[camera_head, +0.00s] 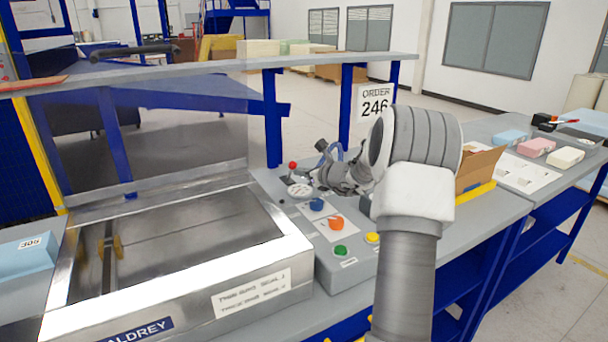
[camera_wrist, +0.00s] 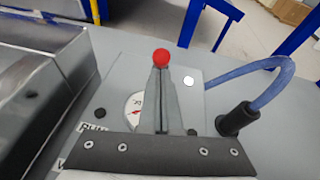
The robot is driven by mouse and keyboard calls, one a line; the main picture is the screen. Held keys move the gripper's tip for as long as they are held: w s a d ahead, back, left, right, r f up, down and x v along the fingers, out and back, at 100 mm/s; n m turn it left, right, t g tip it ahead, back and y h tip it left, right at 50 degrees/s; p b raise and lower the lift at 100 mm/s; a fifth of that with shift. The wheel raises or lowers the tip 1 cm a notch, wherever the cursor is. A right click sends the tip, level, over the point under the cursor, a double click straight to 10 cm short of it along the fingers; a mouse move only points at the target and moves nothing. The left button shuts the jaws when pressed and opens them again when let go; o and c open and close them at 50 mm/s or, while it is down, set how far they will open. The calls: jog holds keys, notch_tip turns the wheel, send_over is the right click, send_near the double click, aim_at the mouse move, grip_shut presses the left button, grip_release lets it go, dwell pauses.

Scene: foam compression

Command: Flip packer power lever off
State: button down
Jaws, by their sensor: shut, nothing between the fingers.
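The lever with a red ball knob (camera_head: 292,165) stands on the grey control panel (camera_head: 335,275), beside the steel packer (camera_head: 175,330). In the wrist view the red knob (camera_wrist: 161,57) shows just beyond my fingertips, and its stem is hidden behind them. My gripper (camera_head: 312,180) is just right of the lever in the head view. In the wrist view my gripper (camera_wrist: 160,72) is shut, its two fingers together with nothing between them. I cannot tell whether the fingers touch the lever. A round dial (camera_wrist: 134,108) is partly covered by the fingers.
The panel also has a blue knob (camera_head: 316,204), an orange knob (camera_head: 336,223), a green button (camera_head: 340,250) and a yellow button (camera_head: 372,238). A blue hose (camera_wrist: 268,88) with a black fitting (camera_wrist: 237,119) rises close right of my fingers. A cardboard box (camera_head: 478,168) stands further right.

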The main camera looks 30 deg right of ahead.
jog(key=shift+r+p, duration=0.2)
jog(key=shift+p, duration=0.25)
jog(key=shift+w+r+p, duration=0.1)
jog(key=shift+r+p, duration=0.05)
jog(key=shift+p, duration=0.7)
jog(key=shift+w+g+p, duration=0.15)
jog(key=shift+g+p, duration=0.15)
jog(key=shift+p, duration=0.2)
